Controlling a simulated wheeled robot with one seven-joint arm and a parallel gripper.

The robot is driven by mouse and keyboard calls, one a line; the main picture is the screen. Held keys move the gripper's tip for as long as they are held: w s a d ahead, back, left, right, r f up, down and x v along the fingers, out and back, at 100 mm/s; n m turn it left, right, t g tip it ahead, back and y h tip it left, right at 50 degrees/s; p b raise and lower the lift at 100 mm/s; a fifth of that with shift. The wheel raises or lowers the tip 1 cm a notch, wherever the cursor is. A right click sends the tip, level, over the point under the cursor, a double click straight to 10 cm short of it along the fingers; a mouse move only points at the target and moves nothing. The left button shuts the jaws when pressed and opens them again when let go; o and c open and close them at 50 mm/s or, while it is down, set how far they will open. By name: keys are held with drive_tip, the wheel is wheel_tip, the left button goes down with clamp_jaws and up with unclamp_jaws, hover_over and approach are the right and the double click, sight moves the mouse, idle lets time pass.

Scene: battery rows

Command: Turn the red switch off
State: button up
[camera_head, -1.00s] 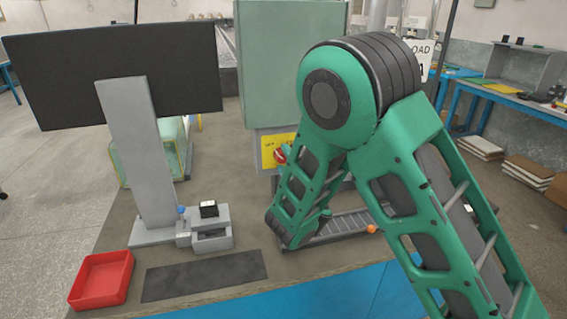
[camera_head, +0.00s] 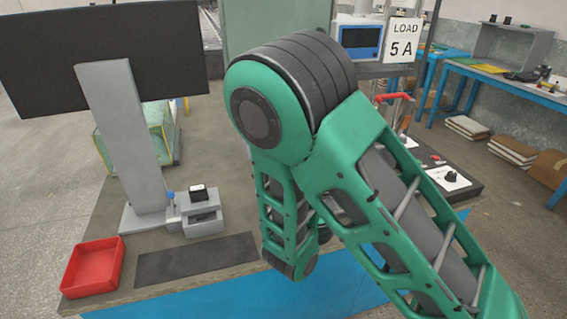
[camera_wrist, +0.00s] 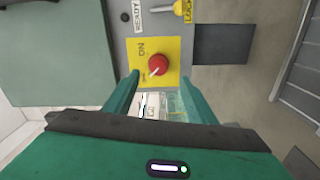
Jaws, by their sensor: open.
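The red switch (camera_wrist: 158,65) is a round red knob on a yellow plate (camera_wrist: 172,45) in the wrist view. The word ON shows on the plate, turned sideways. A pale mark on the knob points down and left in the picture; a smaller label near there is too small to read. My gripper (camera_wrist: 159,76) is open and empty. Its two green fingers lie left and right of the knob in the picture, with tips near the plate's lower edge. I cannot tell the depth gap. In the head view my arm hides the switch and gripper.
A yellow lever (camera_wrist: 180,8) and a READY label (camera_wrist: 138,15) sit above the plate in the wrist view. In the head view, a monitor (camera_head: 100,55), red tray (camera_head: 93,267) and dark mat (camera_head: 196,259) are left of my arm. A LOAD 5 A sign (camera_head: 403,40) stands behind.

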drive_tip(key=shift+v, duration=1.05)
drive_tip(key=shift+r, duration=0.1)
drive_tip(key=shift+d, duration=0.1)
